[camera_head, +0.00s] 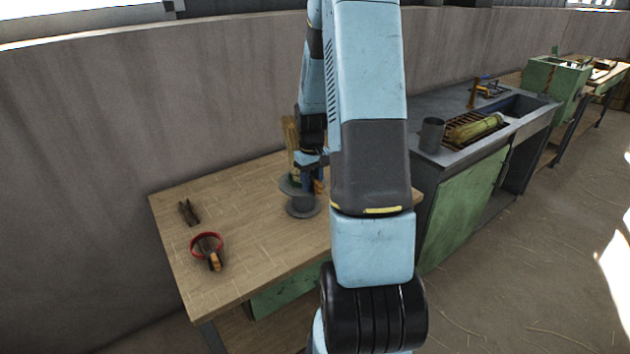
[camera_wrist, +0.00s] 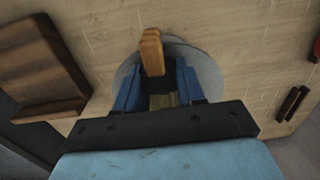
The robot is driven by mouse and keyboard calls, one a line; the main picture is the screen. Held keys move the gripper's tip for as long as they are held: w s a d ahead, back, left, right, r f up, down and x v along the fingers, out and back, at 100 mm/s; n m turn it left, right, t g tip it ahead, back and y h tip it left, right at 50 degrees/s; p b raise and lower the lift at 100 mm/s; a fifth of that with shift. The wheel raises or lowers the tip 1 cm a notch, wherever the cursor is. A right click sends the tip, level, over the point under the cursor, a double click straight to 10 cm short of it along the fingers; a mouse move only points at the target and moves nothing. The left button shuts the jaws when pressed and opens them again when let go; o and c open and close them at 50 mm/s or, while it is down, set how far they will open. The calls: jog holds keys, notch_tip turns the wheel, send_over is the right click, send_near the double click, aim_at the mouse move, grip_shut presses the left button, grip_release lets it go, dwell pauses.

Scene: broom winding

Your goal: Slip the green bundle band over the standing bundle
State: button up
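The standing bundle (camera_head: 290,140) of tan stalks rises behind my arm at the middle of the workbench. An orange-brown wooden handle (camera_head: 319,187) juts out there; in the wrist view the handle (camera_wrist: 151,52) lies between my blue fingers. My gripper (camera_head: 309,180) points down beside the bundle. Whether the band fully encircles the bundle is hidden.
A grey round stand (camera_head: 303,206) is under the gripper. A red ring with a handle (camera_head: 207,246) and a dark forked tool (camera_head: 188,212) lie on the workbench (camera_head: 250,215) at left. A sink counter (camera_head: 455,157) with a grey cup (camera_head: 432,134) and a yellow-green bundle (camera_head: 475,129) is at right.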

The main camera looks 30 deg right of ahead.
jog(key=shift+o, duration=0.4)
jog(key=shift+d+r, duration=0.1)
jog(key=shift+r, duration=0.3)
notch_tip(320, 180, up, 13)
jog(key=shift+w, duration=0.15)
jog(key=s+a+r+t+h, duration=0.1)
jog(key=s+a+r+t, duration=0.2)
jog(key=s+a+r, duration=0.7)
jog(key=s+a+r+t, duration=0.3)
jog(key=s+a+r, duration=0.2)
jog(key=s+a, duration=0.4)
jog(key=shift+s+a+r+y, duration=0.15)
jog(key=shift+s+r+y, duration=0.25)
jog(key=shift+s, duration=0.6)
